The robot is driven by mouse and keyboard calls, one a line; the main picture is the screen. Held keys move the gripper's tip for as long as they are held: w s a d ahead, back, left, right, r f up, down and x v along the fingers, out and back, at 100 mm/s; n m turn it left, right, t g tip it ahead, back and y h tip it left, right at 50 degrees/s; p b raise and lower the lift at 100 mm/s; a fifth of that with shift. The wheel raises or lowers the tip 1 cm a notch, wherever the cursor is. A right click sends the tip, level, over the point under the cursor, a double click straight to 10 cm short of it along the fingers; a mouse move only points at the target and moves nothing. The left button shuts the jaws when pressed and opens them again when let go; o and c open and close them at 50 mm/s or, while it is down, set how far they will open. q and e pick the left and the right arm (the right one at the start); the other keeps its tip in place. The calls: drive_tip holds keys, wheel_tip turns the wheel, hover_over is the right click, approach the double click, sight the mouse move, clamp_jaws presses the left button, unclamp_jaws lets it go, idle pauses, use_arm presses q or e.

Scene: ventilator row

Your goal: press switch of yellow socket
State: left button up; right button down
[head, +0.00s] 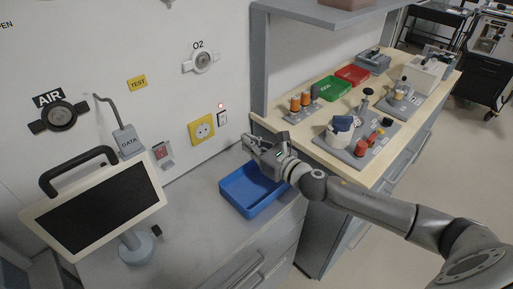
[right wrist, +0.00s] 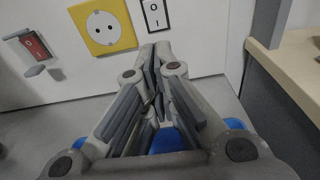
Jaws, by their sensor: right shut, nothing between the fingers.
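The yellow socket (head: 202,129) is on the white wall panel, left of my right gripper. It also shows at the top of the right wrist view (right wrist: 103,25). A white switch with a dark frame (head: 222,118) is just right of the socket; its I and O marks show in the right wrist view (right wrist: 155,14). My right gripper (head: 248,141) is shut and empty, in front of the wall, to the lower right of the switch. In the right wrist view its fingertips (right wrist: 157,50) lie just below the switch; whether they touch the wall cannot be told. My left gripper is out of view.
A blue tray (head: 257,208) lies on the grey counter below my right gripper. A red switch (right wrist: 35,45) is on the wall left of the socket. A monitor (head: 100,213) stands at left. A wooden worktop (head: 305,142) with several parts is at right.

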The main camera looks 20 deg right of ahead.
drive_tip(key=shift+v, duration=1.4)
drive_tip(key=shift+f, duration=0.1)
